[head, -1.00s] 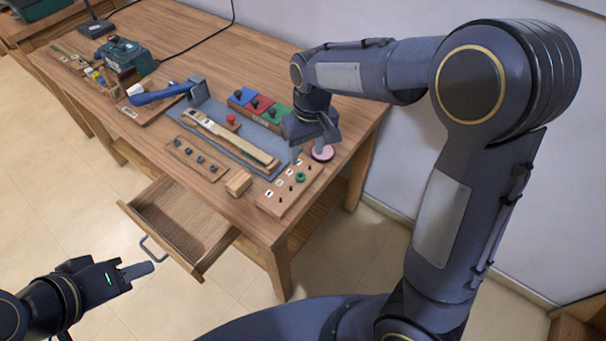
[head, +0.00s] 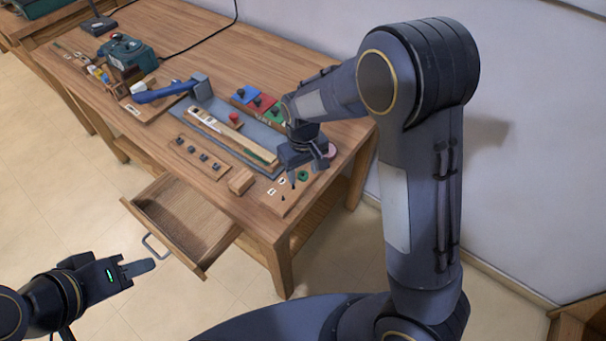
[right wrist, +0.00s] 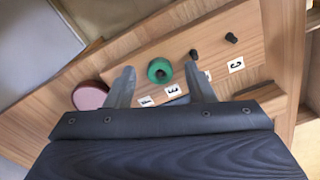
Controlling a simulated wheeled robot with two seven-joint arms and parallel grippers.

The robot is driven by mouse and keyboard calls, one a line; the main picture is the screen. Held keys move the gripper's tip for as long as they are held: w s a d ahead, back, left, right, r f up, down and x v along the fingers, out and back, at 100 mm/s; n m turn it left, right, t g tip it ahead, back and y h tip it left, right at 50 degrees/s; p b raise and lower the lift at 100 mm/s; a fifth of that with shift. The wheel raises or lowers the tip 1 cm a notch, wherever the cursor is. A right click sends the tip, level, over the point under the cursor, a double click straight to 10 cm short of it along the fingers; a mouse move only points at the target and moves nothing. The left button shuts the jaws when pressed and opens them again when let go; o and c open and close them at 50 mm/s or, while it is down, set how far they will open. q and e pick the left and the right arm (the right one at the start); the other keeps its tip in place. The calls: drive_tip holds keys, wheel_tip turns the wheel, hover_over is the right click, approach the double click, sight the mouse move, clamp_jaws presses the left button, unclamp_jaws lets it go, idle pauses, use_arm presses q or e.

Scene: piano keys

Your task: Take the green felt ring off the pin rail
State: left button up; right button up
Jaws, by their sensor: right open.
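The green felt ring (head: 303,175) sits on the pin rail (head: 273,204), a wooden strip with dark pins and white letter labels at the table's near right corner. In the right wrist view the ring (right wrist: 160,71) shows around a pin, and the rail (right wrist: 205,32) has bare dark pins beside it. My right gripper (head: 308,172) is open just above the rail. In the right wrist view its two fingertips (right wrist: 158,76) lie on either side of the ring, with visible gaps. My left gripper (head: 140,267) is at the lower left, away from the table; its jaw opening cannot be made out.
A pink disc (head: 331,150) lies close behind my right gripper. A wooden block (head: 241,181) stands left of the rail. Another strip with dark knobs (head: 200,157) lies further left. An open drawer (head: 178,240) juts from the table front. Coloured blocks (head: 262,105) sit behind.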

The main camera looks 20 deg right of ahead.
drive_tip(key=c, duration=1)
drive_tip(key=shift+c, duration=0.3)
drive_tip(key=shift+r, duration=0.15)
